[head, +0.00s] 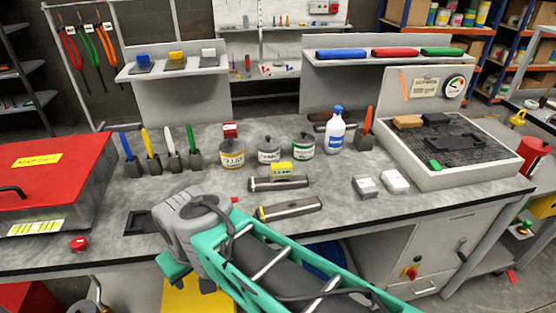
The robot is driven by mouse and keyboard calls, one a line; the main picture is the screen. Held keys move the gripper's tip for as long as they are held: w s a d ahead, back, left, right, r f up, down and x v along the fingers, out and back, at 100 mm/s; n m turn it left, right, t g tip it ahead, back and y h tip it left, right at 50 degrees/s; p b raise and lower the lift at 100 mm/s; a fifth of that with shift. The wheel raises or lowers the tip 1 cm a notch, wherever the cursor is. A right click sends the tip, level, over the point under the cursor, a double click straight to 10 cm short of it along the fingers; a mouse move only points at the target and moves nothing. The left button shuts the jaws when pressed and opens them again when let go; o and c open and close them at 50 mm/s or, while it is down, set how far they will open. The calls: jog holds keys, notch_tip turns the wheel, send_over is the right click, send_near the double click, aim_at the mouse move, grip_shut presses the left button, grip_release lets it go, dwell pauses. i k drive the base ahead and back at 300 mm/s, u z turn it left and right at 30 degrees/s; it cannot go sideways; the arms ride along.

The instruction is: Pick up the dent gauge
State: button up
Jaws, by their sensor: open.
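No item is plainly marked as the dent gauge. The likeliest is a dark grey bar with a yellow labelled block (281,169) on top, lying mid-bench behind my arm. A second dark bar with a yellow end (290,208) lies just in front of it. I cannot tell for certain which is the gauge. My gripper (189,277) is at the front edge of the bench, left of both bars and apart from them. It is open, with nothing seen in it; its fingertips are partly hidden by the wrist.
Several upright tools in dark holders (172,162), labelled pots (231,154) and a blue-capped bottle (335,131) stand behind. Grey-white blocks (395,182) and a raised tray (437,178) are right. A red case (55,172) is left. The bench front right of centre is bare.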

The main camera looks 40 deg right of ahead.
aim_at(281, 169)
jog(key=z, duration=1.35)
